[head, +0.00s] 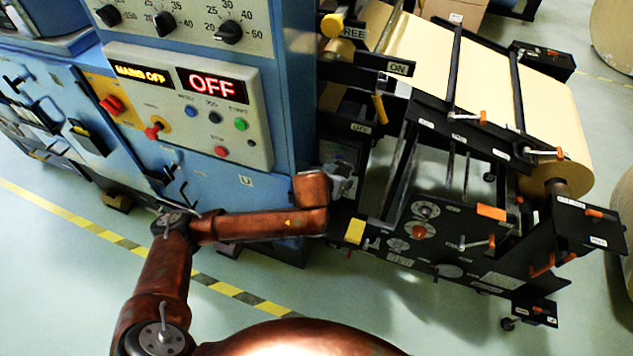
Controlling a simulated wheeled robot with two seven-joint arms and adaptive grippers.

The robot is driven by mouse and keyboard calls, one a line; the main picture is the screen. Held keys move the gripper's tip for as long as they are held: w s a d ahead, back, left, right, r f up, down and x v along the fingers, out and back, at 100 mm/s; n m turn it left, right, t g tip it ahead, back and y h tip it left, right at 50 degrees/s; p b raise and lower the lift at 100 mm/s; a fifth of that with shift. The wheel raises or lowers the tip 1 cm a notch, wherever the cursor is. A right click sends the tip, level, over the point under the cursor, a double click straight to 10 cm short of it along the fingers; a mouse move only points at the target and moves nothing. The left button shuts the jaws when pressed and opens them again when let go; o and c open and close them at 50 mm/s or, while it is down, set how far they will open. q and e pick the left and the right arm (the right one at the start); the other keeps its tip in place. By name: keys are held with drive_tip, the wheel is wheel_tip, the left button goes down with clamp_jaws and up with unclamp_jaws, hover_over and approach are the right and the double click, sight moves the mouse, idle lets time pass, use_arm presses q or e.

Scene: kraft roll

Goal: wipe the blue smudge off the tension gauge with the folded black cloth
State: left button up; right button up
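My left arm comes in from the lower left and reaches right across the front of the blue cabinet. Its grey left gripper (343,182) is at the gap between the cabinet and the black roll stand. The gripper is small and partly hidden by its own wrist, so I cannot tell if its fingers are open or shut. Round dials (427,209) sit on the stand's black side panel, right of the gripper and apart from it. I cannot tell which dial is the tension gauge, and no blue smudge can be made out. I cannot make out the folded black cloth. My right gripper is out of view.
The blue cabinet (285,110) carries a control panel (190,105) reading OFF. The black roll stand (480,225) holds a kraft paper roll (555,150), with bars and orange-tipped levers sticking out. Pale floor (400,310) is clear in front of the stand.

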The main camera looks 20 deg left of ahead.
sight(327, 153)
use_arm(q)
drive_tip(key=a+f+t+b, duration=0.1)
drive_tip(key=t+b, duration=0.1)
drive_tip(key=w+a+f+t+h+b, duration=0.1)
drive_tip(key=t, duration=0.1)
drive_tip(key=shift+a+t+b, duration=0.15)
drive_tip(key=shift+t+b, duration=0.25)
drive_tip(key=s+a+r+t+y+b, duration=0.1)
drive_tip(key=s+a+t+b, duration=0.2)
drive_tip(key=a+t, duration=0.1)
drive_tip(key=shift+n, duration=0.4)
drive_tip(key=shift+w+r+b, duration=0.1)
drive_tip(key=shift+w+b, duration=0.85)
drive_tip(key=shift+w, duration=1.9)
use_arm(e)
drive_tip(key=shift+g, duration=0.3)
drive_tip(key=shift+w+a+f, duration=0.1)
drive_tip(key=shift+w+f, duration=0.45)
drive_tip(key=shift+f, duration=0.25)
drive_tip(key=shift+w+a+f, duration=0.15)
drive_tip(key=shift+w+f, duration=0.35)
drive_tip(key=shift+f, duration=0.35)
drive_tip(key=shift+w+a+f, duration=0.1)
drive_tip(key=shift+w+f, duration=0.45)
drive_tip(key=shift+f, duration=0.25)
use_arm(q)
drive_tip(key=shift+w, duration=0.9)
